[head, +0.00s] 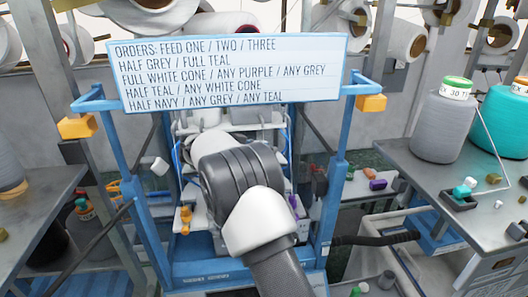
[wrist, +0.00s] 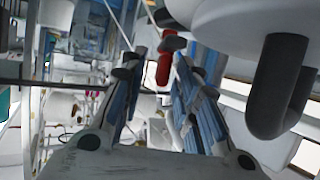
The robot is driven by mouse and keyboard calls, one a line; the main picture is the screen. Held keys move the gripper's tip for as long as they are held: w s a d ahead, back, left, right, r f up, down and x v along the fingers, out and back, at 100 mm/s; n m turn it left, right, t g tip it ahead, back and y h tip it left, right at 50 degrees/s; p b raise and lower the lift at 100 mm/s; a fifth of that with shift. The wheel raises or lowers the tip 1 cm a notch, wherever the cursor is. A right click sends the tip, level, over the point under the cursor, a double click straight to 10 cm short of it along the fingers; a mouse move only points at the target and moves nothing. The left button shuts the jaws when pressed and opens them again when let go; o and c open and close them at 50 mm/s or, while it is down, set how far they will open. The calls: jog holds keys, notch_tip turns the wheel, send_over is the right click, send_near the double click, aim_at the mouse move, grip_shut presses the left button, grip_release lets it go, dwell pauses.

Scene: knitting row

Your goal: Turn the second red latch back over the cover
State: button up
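In the wrist view a red latch (wrist: 166,62), short and upright with a rounded lower end, shows in the gap between the fingertips of my gripper (wrist: 162,68). A dark part meets its top. The two blue-padded fingers stand apart, so the gripper is open. I cannot tell how far beyond the tips the latch is, and no contact is clear. I cannot tell which latch it is. In the head view my arm hides my gripper, and I cannot make out the latch or the cover there.
In the wrist view a large white body (wrist: 240,22) with a dark curved handle (wrist: 280,85) is close at the upper right. In the head view my arm reaches into a blue frame (head: 334,200) under an order board (head: 228,74). Metal tables flank it, the right one (head: 425,180) bearing cones.

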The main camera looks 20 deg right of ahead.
grip_shut()
dwell(0.4)
